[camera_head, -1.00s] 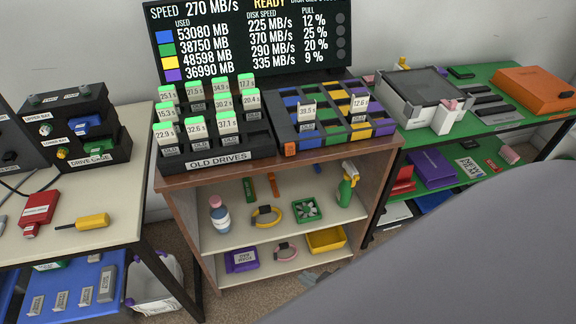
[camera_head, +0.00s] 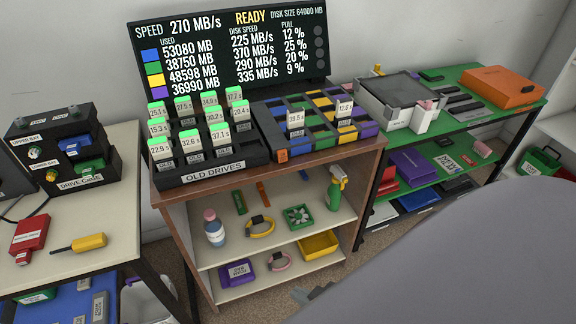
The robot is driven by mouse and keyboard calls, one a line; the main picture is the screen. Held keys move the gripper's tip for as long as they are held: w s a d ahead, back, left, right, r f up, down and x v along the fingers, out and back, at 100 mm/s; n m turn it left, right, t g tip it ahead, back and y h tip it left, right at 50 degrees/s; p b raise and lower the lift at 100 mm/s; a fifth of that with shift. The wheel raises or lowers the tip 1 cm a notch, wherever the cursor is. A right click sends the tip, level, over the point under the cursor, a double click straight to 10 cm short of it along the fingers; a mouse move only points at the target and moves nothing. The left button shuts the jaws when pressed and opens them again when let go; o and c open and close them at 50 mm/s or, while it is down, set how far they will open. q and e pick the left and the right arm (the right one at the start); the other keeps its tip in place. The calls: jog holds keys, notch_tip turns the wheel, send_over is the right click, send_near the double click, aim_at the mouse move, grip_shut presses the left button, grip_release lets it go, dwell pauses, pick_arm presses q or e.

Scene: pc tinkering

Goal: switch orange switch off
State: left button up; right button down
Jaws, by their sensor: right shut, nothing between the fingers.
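A small orange switch (camera_head: 282,155) sits on the front left corner of the dark tray with coloured slots (camera_head: 328,139), on top of the wooden shelf unit. Its exact lever position is too small to tell. My right arm is a large grey shape across the lower right. The tip of my right gripper (camera_head: 312,293) shows as a small grey piece at the bottom, in front of and well below the switch, apart from it. It is shut and empty. My left gripper is not in view.
The black OLD DRIVES rack (camera_head: 211,171) with several upright drives stands left of the coloured tray. A large black screen (camera_head: 235,60) stands behind them. A green-topped table (camera_head: 453,112) is at right. A pale table (camera_head: 108,220) is at left.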

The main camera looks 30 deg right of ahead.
jog(key=w+d+r+m+t+h+b, duration=0.5)
jog(key=w+d+r, duration=0.5)
jog(key=w+r, duration=0.2)
jog(key=shift+d+r+h+b, duration=0.4)
jog(key=shift+r+h+b, duration=0.15)
jog(key=shift+b, duration=0.5)
send_near(284, 159)
jog(key=x, duration=0.5)
jog(key=shift+x, duration=0.9)
